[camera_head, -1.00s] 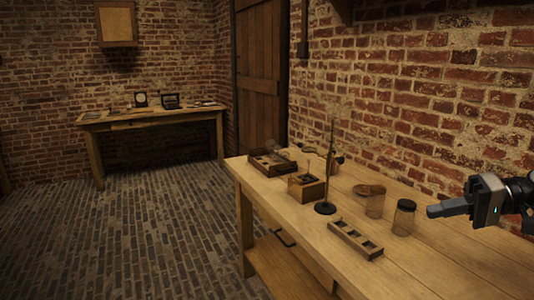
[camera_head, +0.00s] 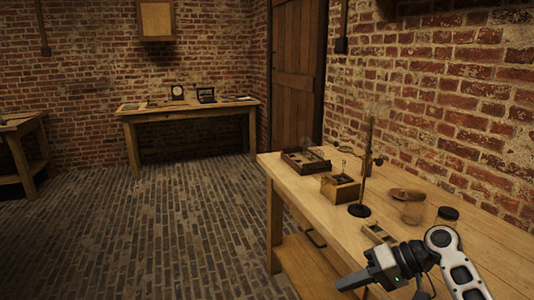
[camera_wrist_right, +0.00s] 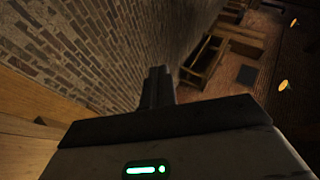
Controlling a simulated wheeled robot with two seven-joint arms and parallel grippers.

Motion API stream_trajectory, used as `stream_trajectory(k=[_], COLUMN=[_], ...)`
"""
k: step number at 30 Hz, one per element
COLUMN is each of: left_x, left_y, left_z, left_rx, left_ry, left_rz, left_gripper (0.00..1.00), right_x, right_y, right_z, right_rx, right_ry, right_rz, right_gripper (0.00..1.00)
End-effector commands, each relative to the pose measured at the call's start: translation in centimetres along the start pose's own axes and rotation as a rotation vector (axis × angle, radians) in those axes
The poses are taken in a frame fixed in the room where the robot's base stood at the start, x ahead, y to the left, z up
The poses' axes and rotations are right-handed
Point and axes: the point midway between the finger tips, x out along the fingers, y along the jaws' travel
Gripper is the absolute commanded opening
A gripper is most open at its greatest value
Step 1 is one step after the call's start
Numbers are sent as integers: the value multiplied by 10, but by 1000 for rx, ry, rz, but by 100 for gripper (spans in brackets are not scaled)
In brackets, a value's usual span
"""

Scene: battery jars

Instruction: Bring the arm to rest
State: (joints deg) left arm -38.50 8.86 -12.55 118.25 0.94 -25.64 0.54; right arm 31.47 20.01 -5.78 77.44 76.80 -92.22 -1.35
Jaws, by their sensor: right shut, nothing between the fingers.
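My right gripper (camera_head: 352,282) is at the lower right of the head view, in front of the near workbench's front edge. Its fingers are together with nothing between them, and they point left. In the right wrist view the shut fingers (camera_wrist_right: 158,88) stand out over the brick floor. My right arm covers part of a wooden slotted rack (camera_head: 377,233) on the workbench. My left gripper is in neither view.
Another table (camera_head: 190,110) stands against the back wall. The brick floor (camera_head: 180,220) between is clear.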

Motion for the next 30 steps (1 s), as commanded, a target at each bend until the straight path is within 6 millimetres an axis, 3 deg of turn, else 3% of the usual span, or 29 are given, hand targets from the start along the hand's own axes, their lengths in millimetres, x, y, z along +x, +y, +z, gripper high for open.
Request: stream_trajectory(k=[5, 9, 14, 20, 26, 30], left_x=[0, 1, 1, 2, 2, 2], left_y=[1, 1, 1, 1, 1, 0], left_z=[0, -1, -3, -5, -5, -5], left_rx=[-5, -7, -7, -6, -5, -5], left_ry=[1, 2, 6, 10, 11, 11], left_rz=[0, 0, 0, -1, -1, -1], left_gripper=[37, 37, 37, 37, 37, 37], right_x=[-23, -74, -129, -177, -112, -64], right_y=[69, 106, 110, 85, 106, 117], right_z=[-60, -106, -143, -170, -114, -62], right_rx=[-38, -175, -387, -687, -691, -677], right_ry=[320, 583, 798, 969, 875, 803], right_rz=[382, 699, 966, 1195, 1139, 1084], right_gripper=[0, 0, 0, 0, 0, 0])
